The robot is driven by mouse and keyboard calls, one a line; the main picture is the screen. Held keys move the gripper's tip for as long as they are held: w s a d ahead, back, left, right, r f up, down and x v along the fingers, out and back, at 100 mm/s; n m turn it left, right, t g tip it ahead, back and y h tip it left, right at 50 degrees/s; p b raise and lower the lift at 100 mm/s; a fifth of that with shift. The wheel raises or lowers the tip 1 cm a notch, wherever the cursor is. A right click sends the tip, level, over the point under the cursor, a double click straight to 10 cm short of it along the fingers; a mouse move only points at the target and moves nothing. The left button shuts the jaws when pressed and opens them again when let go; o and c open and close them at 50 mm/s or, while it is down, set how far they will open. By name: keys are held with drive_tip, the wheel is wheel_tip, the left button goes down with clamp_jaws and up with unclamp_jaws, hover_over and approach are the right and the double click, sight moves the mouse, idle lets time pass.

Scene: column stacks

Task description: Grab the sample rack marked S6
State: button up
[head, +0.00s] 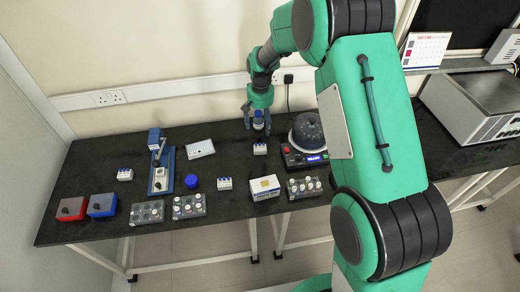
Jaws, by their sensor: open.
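My gripper (258,128) points down over the back middle of the black bench, open. A small dark-blue and white item (258,121) shows between its fingers; I cannot tell whether it touches them. Grey see-through racks with vials stand along the front: one at the left (147,212), one beside it (189,206), one at the right (304,187). Small white racks or blocks stand at the left (125,174), the middle (225,184) and just in front of my gripper (260,149). No S6 marking is readable, so I cannot tell which is S6.
A round dark device (307,133) stands close right of my gripper. A blue stand (161,170), blue cap (193,182), white box (265,187), red box (71,208) and blue box (101,205) share the bench (226,213). The wall is close behind.

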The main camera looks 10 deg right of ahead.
drive_tip(key=shift+w+a+f, duration=0.1)
drive_tip(key=shift+w+f, duration=0.1)
drive_tip(key=shift+f, duration=0.25)
drive_tip(key=shift+w+a+f, duration=0.1)
drive_tip(key=shift+w+f, duration=0.05)
drive_tip(key=shift+f, duration=0.3)
drive_tip(key=shift+f, duration=0.1)
drive_tip(key=b, duration=0.1)
hover_over(260, 148)
drive_tip(key=shift+w+f, duration=0.15)
drive_tip(key=shift+f, duration=4.1)
drive_tip(key=shift+f+b, duration=0.8)
drive_tip(key=shift+f, duration=1.75)
drive_tip(key=c, duration=1.5)
